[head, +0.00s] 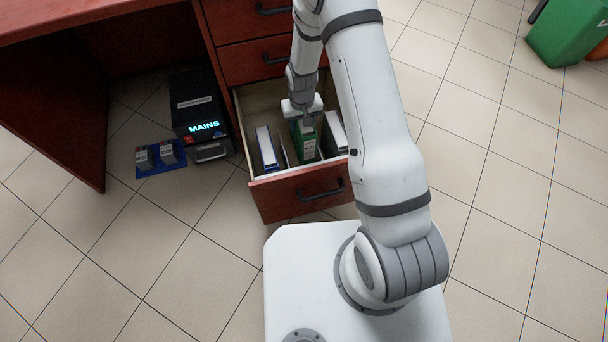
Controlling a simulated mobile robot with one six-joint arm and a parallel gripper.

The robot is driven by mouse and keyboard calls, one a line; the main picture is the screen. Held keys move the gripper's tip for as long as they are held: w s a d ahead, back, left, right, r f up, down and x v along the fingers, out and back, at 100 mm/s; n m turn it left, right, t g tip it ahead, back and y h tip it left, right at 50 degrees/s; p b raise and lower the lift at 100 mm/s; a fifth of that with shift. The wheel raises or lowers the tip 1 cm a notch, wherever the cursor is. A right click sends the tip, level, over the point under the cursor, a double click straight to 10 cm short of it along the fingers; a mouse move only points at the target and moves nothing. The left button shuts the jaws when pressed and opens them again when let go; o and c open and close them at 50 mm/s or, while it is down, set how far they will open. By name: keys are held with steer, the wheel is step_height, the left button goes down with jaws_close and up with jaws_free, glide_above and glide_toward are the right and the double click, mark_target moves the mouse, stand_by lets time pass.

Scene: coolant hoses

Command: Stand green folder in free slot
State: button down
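The green folder (308,147) stands upright, or nearly so, in the open lower drawer (290,194). Its white label faces the drawer front. My gripper (305,122) is directly above it, with the fingers down at its top edge. The picture is too small to tell whether the fingers are closed on it. A blue-and-white folder (267,149) and a thin pale piece (284,152) stand to its left. A white folder (335,134) stands to its right, partly hidden by my arm. I cannot tell whether the green folder rests on the drawer floor.
The drawer belongs to a red-brown desk (75,100); two closed drawers are above it. A black unit (198,108) lit "MAINS" stands left of the drawer, beside two small grey blocks on a blue mat (150,172). A green bin (566,35) is far right. Tiled floor is open.

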step_height(320, 180, down, 12)
steer(key=b, duration=0.5)
steer(key=shift+f, duration=0.15)
steer(key=c, duration=1.3)
jaws_free()
steer(key=shift+f, duration=0.1)
steer(key=o, duration=0.5)
